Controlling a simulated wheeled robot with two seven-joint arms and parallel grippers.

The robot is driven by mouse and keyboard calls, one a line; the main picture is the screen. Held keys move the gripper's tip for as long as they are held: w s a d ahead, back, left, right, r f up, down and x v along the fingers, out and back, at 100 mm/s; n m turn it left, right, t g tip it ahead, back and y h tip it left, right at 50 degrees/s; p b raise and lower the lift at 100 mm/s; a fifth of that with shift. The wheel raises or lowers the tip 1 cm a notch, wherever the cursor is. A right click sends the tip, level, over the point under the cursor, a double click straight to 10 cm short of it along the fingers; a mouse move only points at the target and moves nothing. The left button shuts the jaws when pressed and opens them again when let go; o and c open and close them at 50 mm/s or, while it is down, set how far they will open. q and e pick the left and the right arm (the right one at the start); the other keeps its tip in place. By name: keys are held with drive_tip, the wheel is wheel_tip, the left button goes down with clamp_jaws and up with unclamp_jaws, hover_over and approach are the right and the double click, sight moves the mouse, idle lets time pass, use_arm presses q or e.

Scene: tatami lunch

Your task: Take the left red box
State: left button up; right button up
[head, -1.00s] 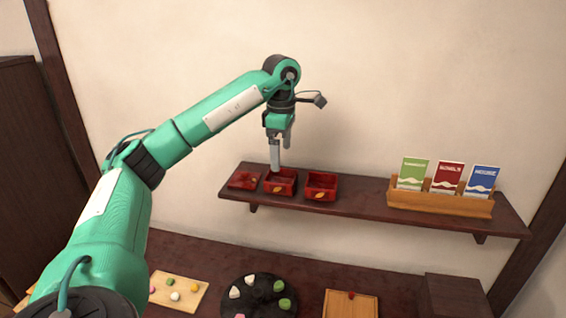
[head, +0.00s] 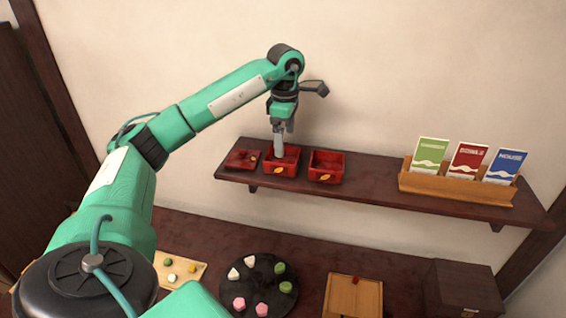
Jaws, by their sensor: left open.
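Two deep red boxes with a yellow leaf mark stand side by side on the dark wall shelf, the left red box (head: 282,171) and the right red box (head: 326,178). A flatter red tray (head: 241,160) lies left of them. My left gripper (head: 279,153) is open and points down at the left red box. Its fingers overlap the box's opening and back rim. I cannot tell how deep the fingertips are or whether they touch a wall. The fingers hide part of the box's inside. My right gripper is not in view.
A wooden rack (head: 456,188) with green, red and blue cards stands at the right of the shelf (head: 375,171). Bare shelf lies between it and the right red box. Below are a round black plate (head: 259,288) with sweets and wooden boards (head: 353,297) on a dark counter.

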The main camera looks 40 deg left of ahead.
sight(283, 161)
use_arm(q)
drive_tip(key=shift+s+f, duration=0.1)
drive_tip(key=shift+f, duration=0.45)
drive_tip(key=shift+s+f+p, duration=0.1)
drive_tip(key=shift+f+p, duration=0.3)
drive_tip(key=shift+p, duration=0.05)
drive_tip(key=f, duration=0.1)
drive_tip(key=f+p, duration=0.2)
drive_tip(key=f, duration=0.1)
drive_tip(key=shift+s, duration=0.25)
drive_tip(key=shift+f, duration=0.3)
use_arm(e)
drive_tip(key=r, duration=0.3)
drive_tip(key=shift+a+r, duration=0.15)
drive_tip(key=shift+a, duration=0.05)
use_arm(q)
drive_tip(key=shift+c, duration=0.4)
drive_tip(key=c, duration=0.8)
drive_tip(key=shift+w, duration=0.1)
drive_tip(key=shift+c, duration=0.2)
